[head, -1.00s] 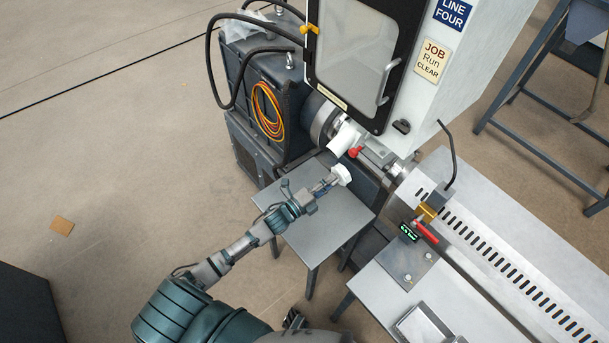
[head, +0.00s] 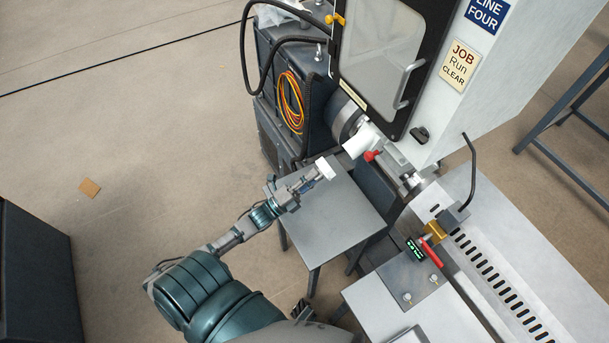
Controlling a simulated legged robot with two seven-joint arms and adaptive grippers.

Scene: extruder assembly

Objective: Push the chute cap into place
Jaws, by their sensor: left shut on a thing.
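The chute cap (head: 325,168) is a small white round piece at the tip of my left gripper (head: 311,178). The gripper is shut on it and holds it over the grey side table. The white chute (head: 361,140) sticks out from the machine, up and right of the cap. A clear gap lies between cap and chute. The gripper's fingers are small in the picture and partly hidden by the cap.
A grey side table (head: 335,225) stands below the chute. A red knob (head: 373,156) sits just right of the chute. The machine door (head: 380,50) is above. A dark cabinet with a coiled orange cable (head: 290,100) stands behind. A slotted metal bench (head: 500,260) is at right.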

